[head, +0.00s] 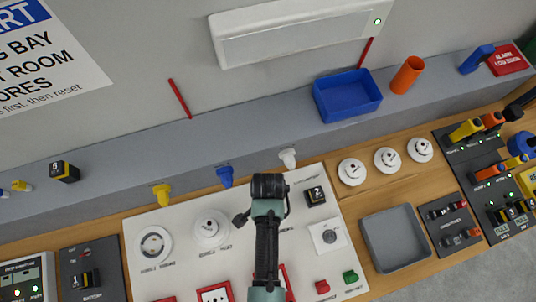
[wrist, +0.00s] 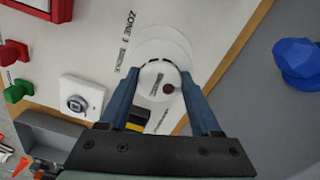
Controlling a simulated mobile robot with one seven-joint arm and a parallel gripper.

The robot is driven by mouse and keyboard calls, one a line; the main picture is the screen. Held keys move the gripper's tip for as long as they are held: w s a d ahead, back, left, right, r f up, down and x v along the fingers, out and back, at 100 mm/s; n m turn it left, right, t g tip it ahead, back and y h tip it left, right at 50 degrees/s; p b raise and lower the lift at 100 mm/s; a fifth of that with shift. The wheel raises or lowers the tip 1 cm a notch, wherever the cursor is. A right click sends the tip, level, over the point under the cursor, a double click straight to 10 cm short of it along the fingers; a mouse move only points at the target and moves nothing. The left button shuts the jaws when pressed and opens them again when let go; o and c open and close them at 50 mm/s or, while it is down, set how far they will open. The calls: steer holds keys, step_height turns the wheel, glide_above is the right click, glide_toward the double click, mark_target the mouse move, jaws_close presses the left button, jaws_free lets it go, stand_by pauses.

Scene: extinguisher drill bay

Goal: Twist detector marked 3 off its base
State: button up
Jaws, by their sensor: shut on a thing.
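In the wrist view, my gripper (wrist: 160,72) is shut on a white round detector (wrist: 158,82) with a small dark red spot on its face. A wider white disc (wrist: 160,45) shows behind it, beside the printed words for zone 3. I cannot tell whether the detector and this disc are still joined. In the head view, my wrist and arm (head: 268,215) stand over the white panel (head: 185,270) and hide this detector and the fingertips.
Left on the panel are a white ring-like base (head: 155,244) and another white detector (head: 211,229). A key switch (head: 328,236) and black block marked 2 (head: 316,195) stand right of my arm. An empty grey tray (head: 395,238) and several loose white discs (head: 387,160) lie further right.

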steer(key=shift+r+p, duration=1)
steer(key=shift+r, duration=0.05)
